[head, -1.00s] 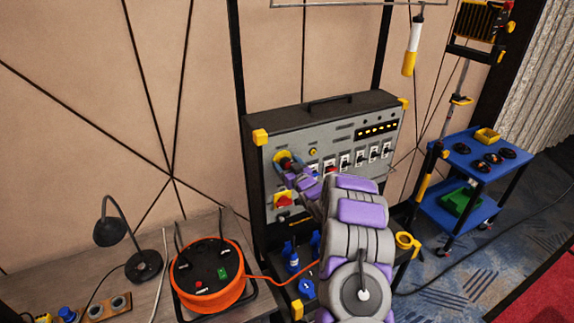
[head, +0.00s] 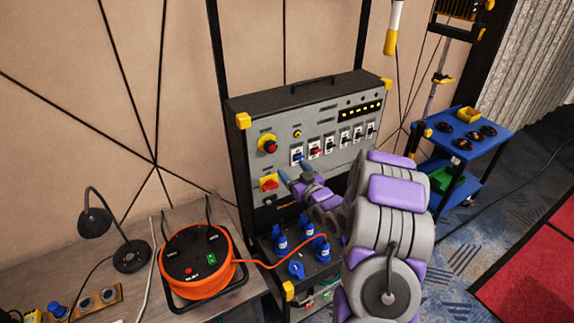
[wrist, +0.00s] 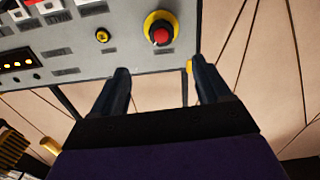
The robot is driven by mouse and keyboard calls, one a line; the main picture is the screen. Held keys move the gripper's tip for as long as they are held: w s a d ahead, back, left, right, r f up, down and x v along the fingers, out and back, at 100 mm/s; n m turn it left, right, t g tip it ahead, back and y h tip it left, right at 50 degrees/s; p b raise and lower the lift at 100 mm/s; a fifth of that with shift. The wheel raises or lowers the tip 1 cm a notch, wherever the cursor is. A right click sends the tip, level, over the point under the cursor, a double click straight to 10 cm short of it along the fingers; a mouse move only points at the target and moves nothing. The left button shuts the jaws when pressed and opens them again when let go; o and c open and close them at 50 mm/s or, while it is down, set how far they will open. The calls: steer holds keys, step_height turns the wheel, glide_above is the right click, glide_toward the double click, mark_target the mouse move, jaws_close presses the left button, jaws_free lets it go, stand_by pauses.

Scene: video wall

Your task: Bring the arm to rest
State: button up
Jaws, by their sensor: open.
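My arm, grey and purple, reaches up from the bottom right of the head view. My gripper (head: 286,181) is in front of the lower left part of a grey control panel (head: 330,117). In the wrist view my gripper (wrist: 160,85) shows two dark fingers held well apart with nothing between them. The panel's red button on a yellow base (wrist: 161,30) lies beyond the fingertips there.
Blue plugs and sockets (head: 296,268) sit below the panel. An orange cable reel (head: 196,262) and a black lamp (head: 131,256) stand on the wooden table at left. A blue cart (head: 470,128) stands at the right. Carpet floor is open at the lower right.

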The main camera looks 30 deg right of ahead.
steer(key=shift+s, duration=0.8)
steer(key=s+a+g+b, duration=0.3)
steer(key=s+a+g, duration=0.3)
steer(key=s, duration=0.9)
steer(key=s+a+g+b, duration=0.3)
steer(key=s+a+g, duration=0.4)
steer(key=s, duration=0.8)
steer(key=s+a+m+g+b, duration=0.1)
steer(key=s+a+g+b, duration=0.2)
steer(key=s+a+g, duration=0.3)
steer(key=s+a, duration=0.4)
steer(key=s, duration=0.5)
steer(key=shift+s+a+f+g+h, duration=0.15)
steer(key=shift+a+f+g+h, duration=0.15)
steer(key=shift+a+g, duration=0.1)
steer(key=shift+o, duration=0.2)
